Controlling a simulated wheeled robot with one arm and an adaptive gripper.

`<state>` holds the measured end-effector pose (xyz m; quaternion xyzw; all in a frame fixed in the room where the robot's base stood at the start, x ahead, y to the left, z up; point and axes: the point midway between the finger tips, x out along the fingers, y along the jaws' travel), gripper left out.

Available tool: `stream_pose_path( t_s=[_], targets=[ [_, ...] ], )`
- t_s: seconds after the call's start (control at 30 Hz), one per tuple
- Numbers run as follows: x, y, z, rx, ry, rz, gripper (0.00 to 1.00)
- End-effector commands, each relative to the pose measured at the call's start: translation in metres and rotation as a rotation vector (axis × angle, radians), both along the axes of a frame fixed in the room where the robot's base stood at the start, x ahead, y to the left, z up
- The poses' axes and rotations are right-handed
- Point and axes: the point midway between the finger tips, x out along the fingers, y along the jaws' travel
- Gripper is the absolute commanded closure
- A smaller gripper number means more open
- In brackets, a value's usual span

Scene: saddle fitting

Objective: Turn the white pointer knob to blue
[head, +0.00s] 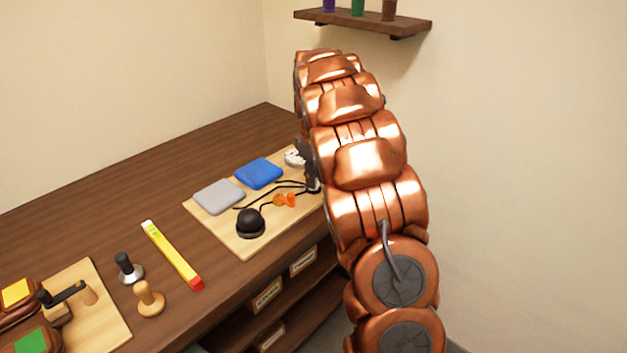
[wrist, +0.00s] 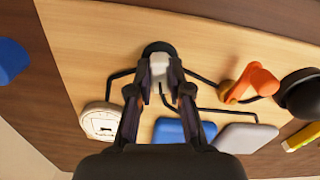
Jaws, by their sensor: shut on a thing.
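The white pointer knob (wrist: 156,70) stands on a round black base on the light wooden board (wrist: 90,45). My gripper (wrist: 159,76) is shut on it, with a dark finger on each side. Its pointing direction is partly hidden by the fingers. A blue pad (wrist: 185,131) and a grey pad (wrist: 247,139) lie below the knob in the wrist view. Black lines run from the knob's base across the board. In the head view the blue pad (head: 258,172) is left of my gripper (head: 313,182), and the arm hides the knob.
A round white piece (wrist: 100,121), an orange knob (wrist: 252,83) and a black dome (wrist: 302,95) share the board. A wall shelf (head: 362,22) is above.

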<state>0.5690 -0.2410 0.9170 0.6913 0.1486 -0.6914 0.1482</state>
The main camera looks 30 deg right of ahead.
Motion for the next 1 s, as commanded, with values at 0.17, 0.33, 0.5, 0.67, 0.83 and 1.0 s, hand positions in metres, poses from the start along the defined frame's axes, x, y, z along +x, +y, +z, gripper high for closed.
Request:
stream_pose_path(
  t_s=[0.17,0.33,0.5,0.67,0.83,1.0],
  targets=[
    [0.0000,0.0008,-0.0016,0.002,0.001,-0.165,1.00],
    [0.0001,0.0008,-0.0014,0.000,0.001,-0.325,1.00],
    [0.0003,0.0007,-0.0010,0.001,0.001,-0.485,1.00],
    [0.0004,0.0001,-0.0007,-0.001,0.000,-0.622,1.00],
    [0.0007,0.0001,-0.0003,0.000,-0.002,-0.743,1.00],
    [0.0007,-0.0003,0.0002,-0.001,-0.003,-0.830,1.00]
  ],
)
